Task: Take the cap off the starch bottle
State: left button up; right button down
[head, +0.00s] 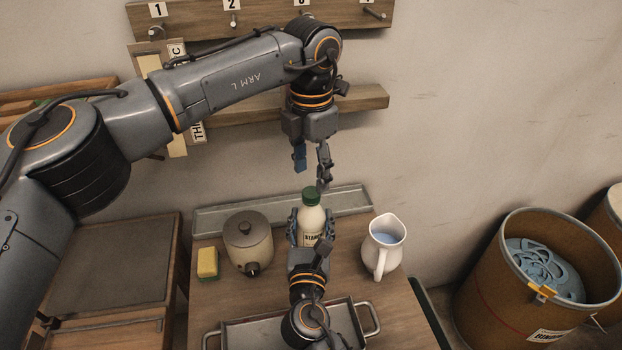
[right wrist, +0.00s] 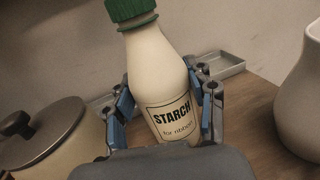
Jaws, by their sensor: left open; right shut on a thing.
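The starch bottle (head: 311,222) is cream-coloured with a label reading STARCH and stands upright at the back of the table. Its green cap (head: 311,196) sits on its neck. The right wrist view shows the bottle (right wrist: 157,75) and the ribbed green cap (right wrist: 131,12) close up. My right gripper (head: 309,235) is shut around the bottle's body, one finger on each side. My left gripper (head: 312,176) is open and empty, pointing down just above the cap, apart from it.
A lidded pot (head: 248,245) stands left of the bottle, with a yellow-green sponge (head: 207,263) beside it. A white pitcher (head: 383,248) with bluish contents stands to the right. A metal tray (head: 262,334) lies in front; a shallow grey tray (head: 222,216) runs behind.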

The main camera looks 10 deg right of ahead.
aim_at(311, 192)
pick_arm(q)
jog(key=m, duration=0.1)
jog(key=r+m, duration=0.1)
jog(key=m, duration=0.1)
jog(key=shift+m, duration=0.3)
jog(key=m, duration=0.4)
jog(key=shift+r, duration=0.35)
jog(key=m, duration=0.3)
jog(key=r+m, duration=0.1)
jog(key=m, duration=0.2)
jog(key=shift+r, duration=0.1)
jog(key=m, duration=0.4)
jog(key=shift+r, duration=0.25)
jog(key=shift+m, duration=0.3)
jog(key=shift+f, duration=3.95)
